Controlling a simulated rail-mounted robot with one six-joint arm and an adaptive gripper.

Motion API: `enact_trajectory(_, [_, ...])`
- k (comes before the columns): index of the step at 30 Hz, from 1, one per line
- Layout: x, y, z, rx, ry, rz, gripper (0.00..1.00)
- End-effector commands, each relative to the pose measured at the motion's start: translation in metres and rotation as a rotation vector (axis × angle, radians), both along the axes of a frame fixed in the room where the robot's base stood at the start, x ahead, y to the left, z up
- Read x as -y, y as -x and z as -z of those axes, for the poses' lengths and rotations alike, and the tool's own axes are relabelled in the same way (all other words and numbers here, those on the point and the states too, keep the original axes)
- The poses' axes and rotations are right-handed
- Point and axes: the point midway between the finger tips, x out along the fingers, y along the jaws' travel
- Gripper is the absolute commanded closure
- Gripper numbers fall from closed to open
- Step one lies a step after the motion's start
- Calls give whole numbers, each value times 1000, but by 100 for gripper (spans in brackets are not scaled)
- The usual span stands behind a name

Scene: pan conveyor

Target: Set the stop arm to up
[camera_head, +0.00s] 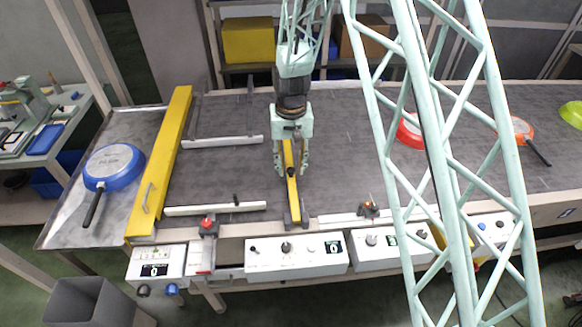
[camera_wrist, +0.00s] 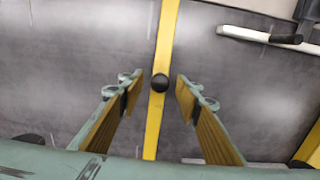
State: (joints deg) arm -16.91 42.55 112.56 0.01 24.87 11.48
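The stop arm (camera_head: 294,203) is a narrow yellow bar lying low across the grey conveyor belt. It runs from the front edge toward the back, and its upper part is hidden behind my gripper. In the wrist view the stop arm (camera_wrist: 166,40) runs top to bottom through the picture, with a round black knob (camera_wrist: 159,83) on it. My gripper (camera_head: 291,172) points down over the bar. In the wrist view my gripper (camera_wrist: 157,86) is open, one finger on each side of the knob. Gaps show between the knob and both fingers.
A yellow gate (camera_head: 160,165) with a handle crosses the belt at left; a blue pan (camera_head: 113,166) lies beyond it. White guide rails (camera_head: 215,208) lie on the belt. Control boxes (camera_head: 296,257) line the front. Red (camera_head: 410,133) and orange (camera_head: 521,127) pans sit at right.

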Motion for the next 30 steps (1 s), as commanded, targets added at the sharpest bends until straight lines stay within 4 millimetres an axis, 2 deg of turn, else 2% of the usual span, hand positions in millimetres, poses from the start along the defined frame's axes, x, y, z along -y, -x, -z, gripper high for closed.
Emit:
enact_trajectory(5, [0, 0, 0, 0, 0, 0, 68])
enact_trajectory(15, [0, 0, 0, 0, 0, 0, 99])
enact_trajectory(30, [-9, 4, -3, 21, 0, -12, 100])
